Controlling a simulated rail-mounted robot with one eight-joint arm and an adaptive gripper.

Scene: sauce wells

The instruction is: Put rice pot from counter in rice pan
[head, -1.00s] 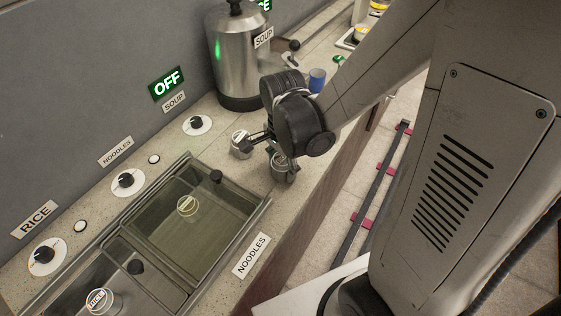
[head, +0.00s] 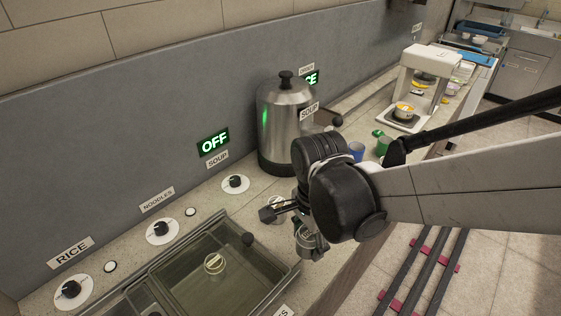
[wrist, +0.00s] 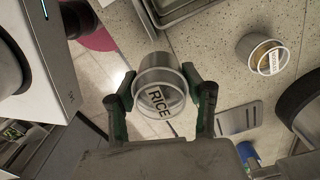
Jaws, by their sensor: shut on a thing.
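In the head view the rice pot (head: 309,241) hangs below my wrist near the counter's front edge, partly hidden by the gripper. The rice pan (head: 138,298) is at the bottom left of the head view below the RICE sign, mostly cut off by the picture edge. The gripper is to the right of it, past the noodles pan (head: 170,277).
Another labelled pot (wrist: 262,57) stands on the counter beside the gripper. A pot (head: 214,263) sits in the noodles pan. The steel soup urn (head: 284,125) stands behind my wrist. Blue (head: 356,151) and green (head: 383,146) cups stand to the right. Knobs line the back.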

